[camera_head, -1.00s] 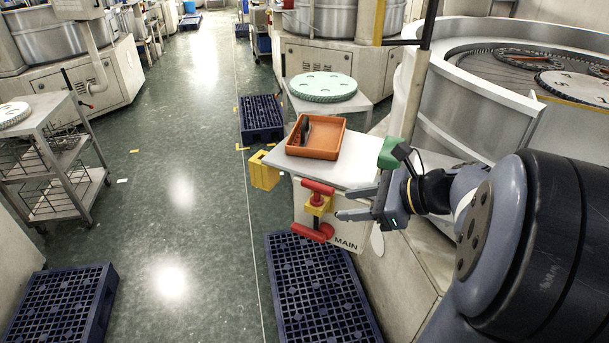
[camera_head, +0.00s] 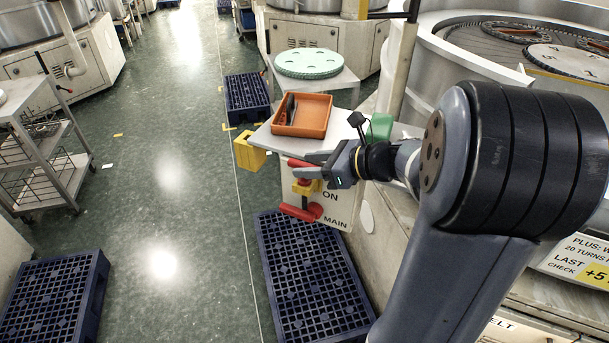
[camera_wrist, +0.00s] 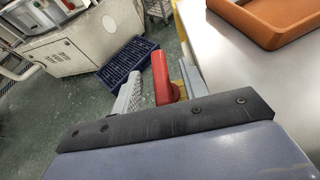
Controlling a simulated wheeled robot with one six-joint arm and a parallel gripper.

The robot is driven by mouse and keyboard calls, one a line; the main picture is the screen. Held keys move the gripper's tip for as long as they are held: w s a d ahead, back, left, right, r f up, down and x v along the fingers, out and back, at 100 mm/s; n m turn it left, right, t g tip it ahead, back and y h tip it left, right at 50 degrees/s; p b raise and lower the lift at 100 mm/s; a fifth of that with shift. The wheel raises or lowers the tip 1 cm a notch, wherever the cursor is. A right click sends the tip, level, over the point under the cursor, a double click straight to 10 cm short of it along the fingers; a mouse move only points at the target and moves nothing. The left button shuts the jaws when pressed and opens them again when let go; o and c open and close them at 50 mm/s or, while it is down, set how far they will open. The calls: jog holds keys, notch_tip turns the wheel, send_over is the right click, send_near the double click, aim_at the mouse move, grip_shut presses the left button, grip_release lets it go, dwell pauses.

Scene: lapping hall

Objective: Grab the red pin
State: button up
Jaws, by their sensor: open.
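A red pin (camera_head: 293,164), its T-shaped top end, stands above a yellow block (camera_head: 306,187) on the front of the white cabinet marked ON and MAIN. A separate red handle (camera_head: 300,212) sits below the block. My gripper (camera_head: 299,165) is open at the pin's red top, its fingers reaching in from the right and partly covering it. In the wrist view the red pin (camera_wrist: 160,82) shows between the two spread fingers; whether they touch it I cannot tell. The pin's lower part is hidden there.
An orange tray (camera_head: 325,118) with dark items stands on the white cabinet top (camera_head: 262,139) just behind. A yellow box (camera_head: 249,153) hangs at its left. A blue pallet (camera_head: 315,285) lies on the floor below.

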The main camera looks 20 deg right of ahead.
jog(key=shift+x, duration=0.9)
grip_shut()
